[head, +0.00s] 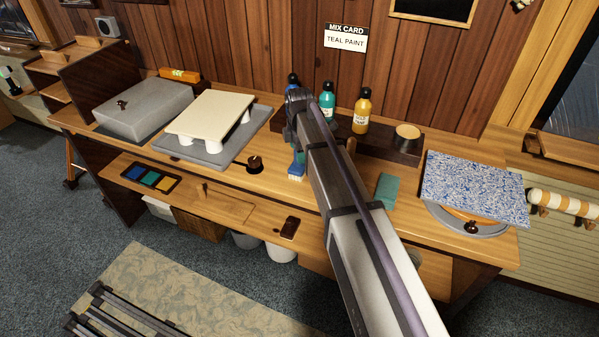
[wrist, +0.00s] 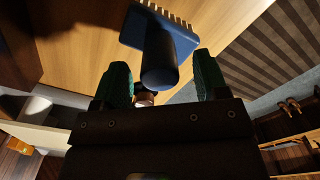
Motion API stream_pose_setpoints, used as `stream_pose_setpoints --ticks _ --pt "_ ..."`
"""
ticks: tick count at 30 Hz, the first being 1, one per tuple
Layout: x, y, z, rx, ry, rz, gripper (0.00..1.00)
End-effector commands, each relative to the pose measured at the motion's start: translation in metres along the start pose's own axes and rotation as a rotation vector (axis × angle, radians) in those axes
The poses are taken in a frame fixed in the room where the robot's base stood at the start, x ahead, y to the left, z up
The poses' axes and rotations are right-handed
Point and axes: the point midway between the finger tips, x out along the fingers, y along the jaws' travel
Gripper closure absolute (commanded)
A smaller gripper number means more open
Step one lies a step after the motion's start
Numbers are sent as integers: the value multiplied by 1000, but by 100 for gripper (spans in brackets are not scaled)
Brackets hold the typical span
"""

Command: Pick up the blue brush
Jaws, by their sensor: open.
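The blue brush (head: 297,172) is at the wood bench, just left of my arm in the head view, with its pale bristles low and part of it hidden by the arm. In the wrist view the brush (wrist: 160,45) shows a wide blue head with bristles at the top. Its dark blue handle end points toward the camera, between the two green-padded fingers of my gripper (wrist: 163,78). The gripper is open, with a visible gap on each side of the handle.
Teal (head: 327,101) and yellow (head: 362,112) bottles stand behind the brush, beside a wooden cup (head: 407,137). A small dark pot (head: 254,165) is to its left. A teal block (head: 387,191) and a speckled board (head: 475,187) lie right. A white-topped stand (head: 212,112) is further left.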

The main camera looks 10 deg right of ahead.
Motion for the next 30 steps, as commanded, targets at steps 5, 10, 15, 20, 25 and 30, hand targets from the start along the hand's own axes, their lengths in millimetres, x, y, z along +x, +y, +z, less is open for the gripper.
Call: stream_pose_setpoints --ticks 5,10,15,20,25,30 --pt "28 0 0 0 0 0 33" --pt "24 0 0 0 0 0 33" --pt "24 0 0 1 0 0 49" --pt "24 0 0 1 0 0 65" --pt "24 0 0 1 0 0 81" --pt "24 0 0 1 0 0 90"
